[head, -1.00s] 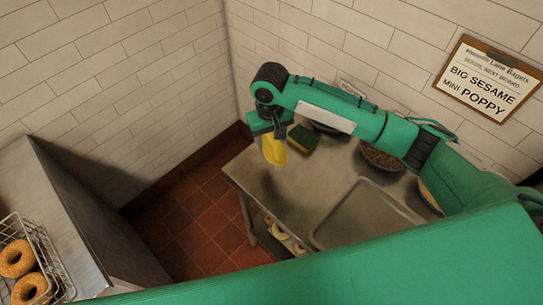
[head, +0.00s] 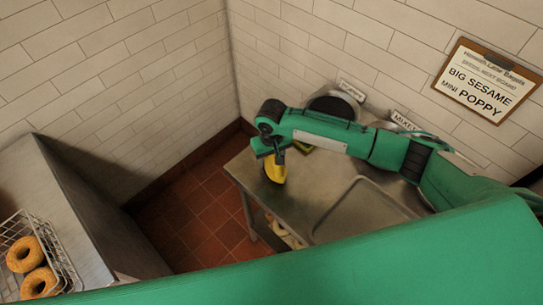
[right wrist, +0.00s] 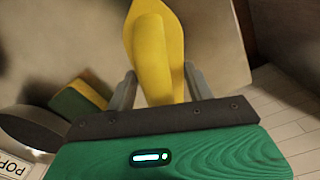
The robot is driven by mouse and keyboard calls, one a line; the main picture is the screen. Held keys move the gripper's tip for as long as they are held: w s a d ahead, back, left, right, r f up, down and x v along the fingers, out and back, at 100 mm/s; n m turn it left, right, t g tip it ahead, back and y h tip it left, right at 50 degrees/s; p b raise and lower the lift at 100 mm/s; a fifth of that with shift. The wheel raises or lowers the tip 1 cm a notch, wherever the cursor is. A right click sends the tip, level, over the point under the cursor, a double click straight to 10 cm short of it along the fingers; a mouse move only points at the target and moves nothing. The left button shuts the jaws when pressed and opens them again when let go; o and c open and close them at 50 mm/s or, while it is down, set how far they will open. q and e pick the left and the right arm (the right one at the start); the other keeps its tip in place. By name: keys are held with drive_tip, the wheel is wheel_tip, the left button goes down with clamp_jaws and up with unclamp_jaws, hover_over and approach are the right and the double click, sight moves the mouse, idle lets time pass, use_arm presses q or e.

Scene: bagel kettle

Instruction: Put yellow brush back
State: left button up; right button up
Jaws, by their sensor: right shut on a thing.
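The yellow brush (head: 275,168) is in my right gripper (head: 270,154), above the left end of the steel table (head: 305,195) in the head view. In the right wrist view the brush (right wrist: 158,50) stands between the two grey fingers of the right gripper (right wrist: 158,88), which are shut on it. The brush's lower end is hidden by the gripper body. My left gripper is not in view.
A green and yellow sponge (right wrist: 78,108) lies on the table near the wall. A dark bowl (head: 333,106) with a label stands behind my right arm. An empty tray (head: 365,208) is on the table. A bagel basket (head: 35,255) stands on the left counter.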

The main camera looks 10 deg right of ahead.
drive_tip(key=shift+f, duration=0.1)
drive_tip(key=o, duration=0.9)
drive_tip(key=shift+o, duration=0.2)
wheel_tip(320, 180, up, 11)
drive_tip(key=shift+b, duration=1.15)
drive_tip(key=shift+r, duration=0.65)
